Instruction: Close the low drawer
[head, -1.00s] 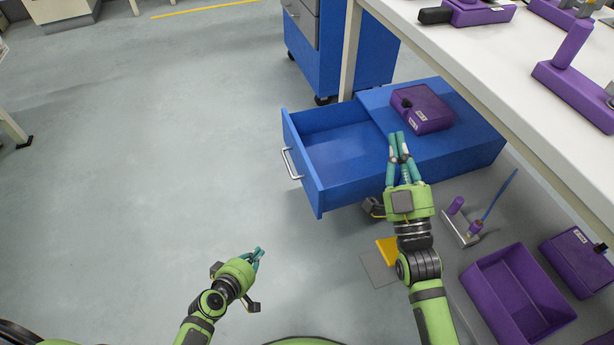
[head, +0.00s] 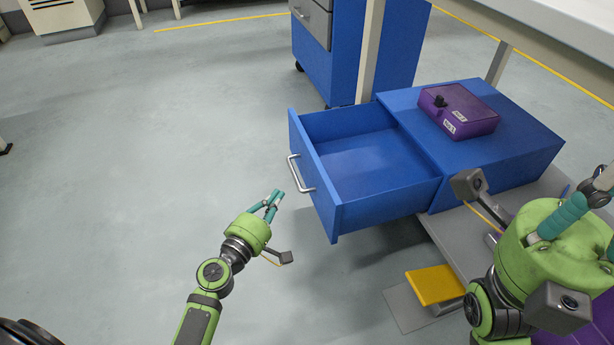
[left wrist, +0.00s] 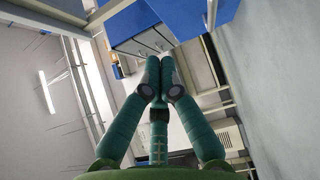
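The low blue drawer (head: 338,205) stands pulled out to the left from its blue cabinet (head: 500,160), with its empty inside showing. Its silver handle (head: 300,174) is on the front panel facing left. My left gripper (head: 278,196) is just left of and below the handle in the head view, apart from it as far as I can tell. Its teal fingers meet at the tips in the left wrist view (left wrist: 160,82), with nothing between them. My right gripper (head: 590,205) is at the right edge, near the camera and partly cut off; its finger opening is unclear.
A purple box (head: 458,110) sits on top of the cabinet. A taller blue cabinet (head: 345,60) on casters stands behind. The grey floor (head: 150,150) at the left is clear.

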